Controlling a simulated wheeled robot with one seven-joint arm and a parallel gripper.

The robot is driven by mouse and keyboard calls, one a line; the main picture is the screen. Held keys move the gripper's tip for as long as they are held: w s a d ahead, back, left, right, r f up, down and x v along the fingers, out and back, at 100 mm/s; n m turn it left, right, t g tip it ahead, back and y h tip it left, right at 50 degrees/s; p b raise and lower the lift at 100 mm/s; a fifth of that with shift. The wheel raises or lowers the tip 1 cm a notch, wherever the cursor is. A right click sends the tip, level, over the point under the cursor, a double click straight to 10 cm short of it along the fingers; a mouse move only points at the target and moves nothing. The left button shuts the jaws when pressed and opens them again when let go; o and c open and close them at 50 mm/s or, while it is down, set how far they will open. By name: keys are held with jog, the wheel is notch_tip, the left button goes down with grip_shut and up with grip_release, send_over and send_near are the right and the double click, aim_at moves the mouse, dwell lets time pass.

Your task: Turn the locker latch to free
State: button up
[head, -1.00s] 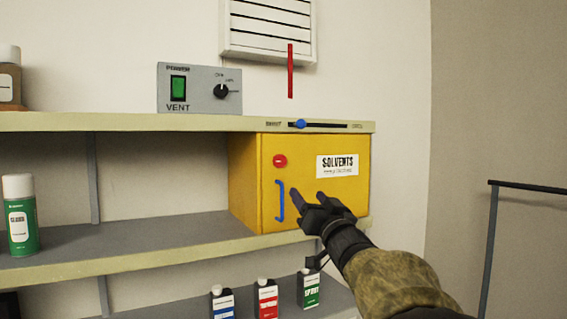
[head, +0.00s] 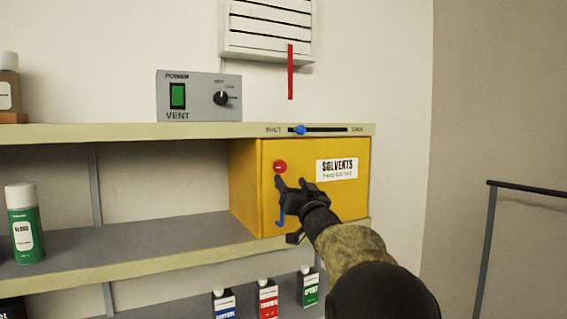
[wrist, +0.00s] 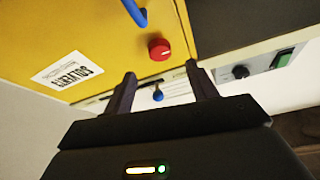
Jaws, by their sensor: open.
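The yellow locker (head: 335,205) labelled SOLVENTS stands on the middle shelf with its door shut. Its round red latch (head: 280,167) is at the upper left of the door, with a short pale mark on it. Below the latch is a blue handle (head: 281,217), partly hidden by my gripper (head: 288,182). My gripper is just below and right of the latch in the head view. In the wrist view the latch (wrist: 159,49) lies beyond the open, empty fingers (wrist: 160,84), apart from them.
A blue slider knob (head: 300,130) sits on the shelf edge above the locker. A grey vent box (head: 199,97) stands on the top shelf. Several small bottles (head: 267,299) stand below, and a green spray can (head: 25,230) is at the left.

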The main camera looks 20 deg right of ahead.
aim_at(281, 168)
jog(key=p+x, duration=0.3)
jog(key=x, duration=0.2)
jog(key=shift+w+r, duration=0.25)
jog(key=shift+w, duration=0.05)
jog(key=shift+w+r+p, duration=0.1)
jog(key=shift+w+p, duration=0.2)
jog(key=shift+w, duration=0.35)
jog(key=c, duration=1)
